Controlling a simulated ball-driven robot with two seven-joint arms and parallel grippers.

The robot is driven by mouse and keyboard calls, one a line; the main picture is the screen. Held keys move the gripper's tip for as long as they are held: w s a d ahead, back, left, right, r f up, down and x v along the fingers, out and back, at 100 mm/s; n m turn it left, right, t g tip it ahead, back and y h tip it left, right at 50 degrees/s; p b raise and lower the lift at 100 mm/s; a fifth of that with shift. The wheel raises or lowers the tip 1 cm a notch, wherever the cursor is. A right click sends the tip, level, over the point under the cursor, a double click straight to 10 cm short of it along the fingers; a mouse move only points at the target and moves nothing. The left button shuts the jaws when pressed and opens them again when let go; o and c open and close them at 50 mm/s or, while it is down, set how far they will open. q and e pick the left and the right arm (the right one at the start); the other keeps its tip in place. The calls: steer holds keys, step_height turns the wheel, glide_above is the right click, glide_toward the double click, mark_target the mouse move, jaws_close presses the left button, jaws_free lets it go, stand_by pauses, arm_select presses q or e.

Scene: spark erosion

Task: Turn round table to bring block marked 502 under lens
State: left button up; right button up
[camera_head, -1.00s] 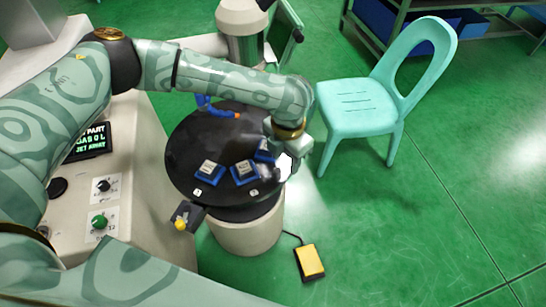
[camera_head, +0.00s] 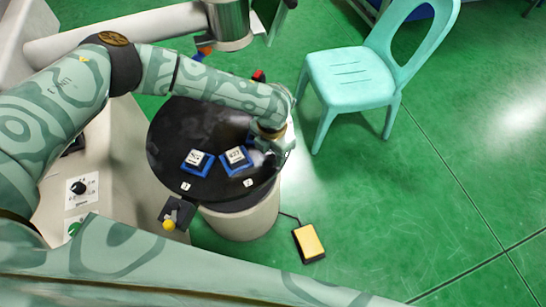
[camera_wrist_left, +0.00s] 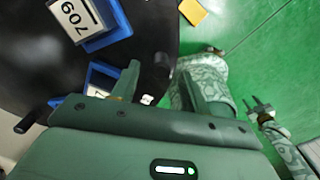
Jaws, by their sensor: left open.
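The black round table (camera_head: 172,135) carries blue-based blocks with pale marked tops. One block (camera_head: 197,161) sits at the front left and another (camera_head: 236,158) to its right; their marks are too small to read surely. My left gripper (camera_head: 268,158) is open at the table's right edge. In the left wrist view a dark peg (camera_wrist_left: 162,62) shows between its fingers (camera_wrist_left: 160,82). A grey cylindrical head (camera_head: 228,22) hangs behind the table; its lens is not clear.
A turquoise chair (camera_head: 348,80) stands right of the table. A yellow pedal (camera_head: 309,243) lies on the floor. A yellow-knobbed lever (camera_head: 169,224) is at the table's front left. A control panel (camera_head: 78,190) is at left. My right arm crosses the bottom.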

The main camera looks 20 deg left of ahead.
mark_target(273, 156)
arm_select(q)
step_height(273, 156, down, 3)
steer(key=shift+r, duration=0.2)
steer(key=shift+f+b, duration=0.25)
steer(key=shift+b, duration=0.05)
jaws_close()
arm_select(e)
steer(key=shift+a+f, duration=0.2)
steer(key=shift+f, duration=0.25)
arm_select(q)
steer(key=shift+w, duration=0.1)
